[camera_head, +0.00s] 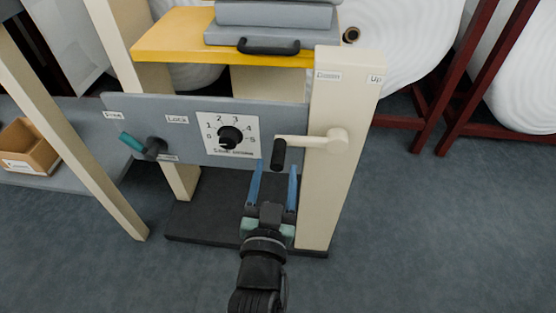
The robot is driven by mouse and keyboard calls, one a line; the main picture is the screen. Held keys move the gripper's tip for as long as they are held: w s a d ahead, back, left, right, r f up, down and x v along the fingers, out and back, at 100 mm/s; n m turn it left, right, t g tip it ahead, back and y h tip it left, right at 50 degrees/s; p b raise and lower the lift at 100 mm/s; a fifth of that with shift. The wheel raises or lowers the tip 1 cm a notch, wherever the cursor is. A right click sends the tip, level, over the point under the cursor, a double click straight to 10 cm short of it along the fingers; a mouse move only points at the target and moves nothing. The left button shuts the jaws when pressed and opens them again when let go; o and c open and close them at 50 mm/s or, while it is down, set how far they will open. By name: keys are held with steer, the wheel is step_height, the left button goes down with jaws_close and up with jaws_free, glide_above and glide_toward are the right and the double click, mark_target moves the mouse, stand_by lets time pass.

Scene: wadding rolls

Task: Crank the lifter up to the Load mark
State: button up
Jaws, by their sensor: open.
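The crank has a cream arm and hub (338,139) on the lifter's cream right post (322,200). Its arm points left and ends in a black grip (279,153), which hangs down. My gripper (275,168) is open, with its two blue fingers pointing up the picture at the black grip. The grip's lower end lies between the fingertips in the picture; I cannot tell whether they touch. The lifter's yellow platform (170,40) is at the top and carries a grey case (265,32). Labels reading Down (328,75) and Up (375,79) are on the post top. I cannot make out a Load mark.
A grey panel (282,120) bears a numbered dial (230,137), a teal-tipped lever (140,145) and Free and Lock labels. A dark base plate (205,225) lies below. White rolls (410,45) and dark red frames (450,75) stand behind; floor at right is clear.

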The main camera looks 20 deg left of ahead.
steer(key=shift+b+x, duration=0.45)
steer(key=shift+x, duration=1.6)
jaws_close()
